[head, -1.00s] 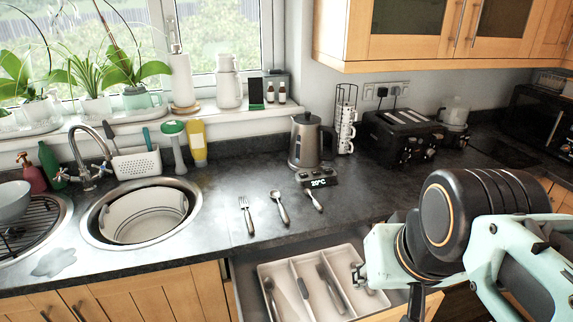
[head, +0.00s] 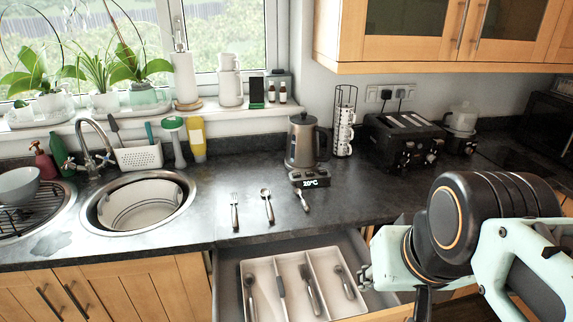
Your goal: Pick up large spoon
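On the dark counter lie a fork (head: 235,212), a spoon (head: 267,205) and a third utensil (head: 302,199) whose head is hard to make out. The open drawer holds a white divided tray (head: 262,267) with several utensils. They include a spoon-like one at the left (head: 250,297), a slim one (head: 280,282), a wider-headed one (head: 309,290) and a spoon-like one at the right (head: 345,283). I cannot tell which spoon is the large one. My gripper (head: 366,277) is by the tray's right edge; its fingers are small and partly hidden, and nothing visible is in it.
A round sink (head: 140,205) lies to the left, a toaster (head: 405,138) to the right. Wall cupboards (head: 440,45) hang above. The counter front between sink and utensils is clear.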

